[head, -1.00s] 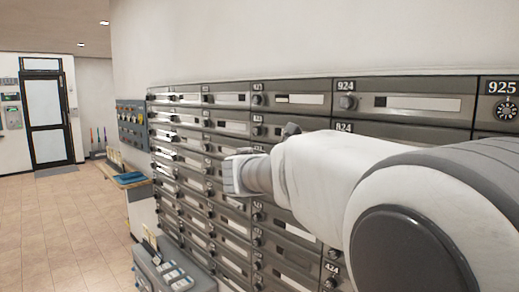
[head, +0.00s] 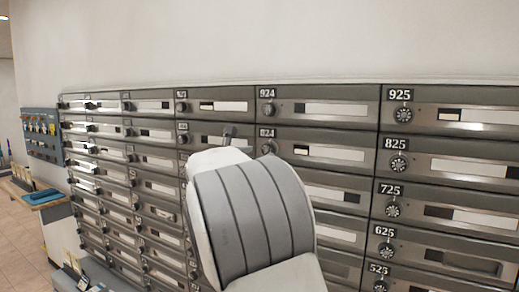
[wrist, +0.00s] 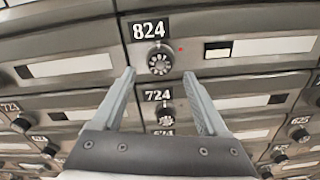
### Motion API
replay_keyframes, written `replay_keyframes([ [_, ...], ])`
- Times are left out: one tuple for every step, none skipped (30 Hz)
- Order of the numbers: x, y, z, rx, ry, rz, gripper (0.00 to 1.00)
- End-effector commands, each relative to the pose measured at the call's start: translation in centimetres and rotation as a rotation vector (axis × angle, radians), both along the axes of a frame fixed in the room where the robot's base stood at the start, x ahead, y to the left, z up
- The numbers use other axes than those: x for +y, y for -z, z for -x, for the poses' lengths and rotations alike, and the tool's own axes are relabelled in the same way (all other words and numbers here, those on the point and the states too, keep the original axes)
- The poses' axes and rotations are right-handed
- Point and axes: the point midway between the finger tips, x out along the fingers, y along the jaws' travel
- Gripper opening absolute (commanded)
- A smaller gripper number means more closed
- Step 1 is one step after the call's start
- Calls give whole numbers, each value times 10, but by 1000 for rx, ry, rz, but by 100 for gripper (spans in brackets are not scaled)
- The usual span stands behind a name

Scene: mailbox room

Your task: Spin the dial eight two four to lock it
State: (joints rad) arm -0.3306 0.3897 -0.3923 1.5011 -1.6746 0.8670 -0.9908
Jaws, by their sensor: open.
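The mailbox door labelled 824 has a round dial (wrist: 160,60) under its number plate (wrist: 149,29), with a small red light to the right. In the head view the 824 dial (head: 270,147) shows just above my arm. My gripper (wrist: 159,75) is open and empty, its two fingers apart just below and either side of the 824 dial in the picture. No contact with the dial shows. In the head view my forearm hides most of the gripper; a grey tip (head: 228,134) shows left of the dial.
The 724 dial (wrist: 165,113) shows between my fingers, below 824. Other numbered boxes with dials surround it, such as 825 (head: 399,162) to the right. A blue key board (head: 42,137) hangs at the far left above a counter (head: 36,197).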

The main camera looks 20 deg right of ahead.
Motion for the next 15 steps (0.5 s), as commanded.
replay_keyframes([
  [-9,-1,-5,1,4,1,76],
  [-12,-1,-8,1,3,2,76],
  [-17,-1,-12,1,3,1,76],
  [-19,-1,-14,1,3,1,76],
  [-22,-1,-16,0,2,1,76],
  [-25,-1,-19,1,2,0,76],
  [-27,-1,-20,1,2,0,76],
  [-28,-1,-21,0,1,0,76],
  [-29,-1,-22,0,1,1,76],
  [-30,-1,-23,0,1,0,76],
  [-31,0,-24,0,0,0,76],
  [-31,0,-24,0,0,0,76],
  [-31,0,-24,0,0,0,76],
  [-31,0,-24,0,0,0,76],
  [-31,0,-24,0,0,0,76],
])
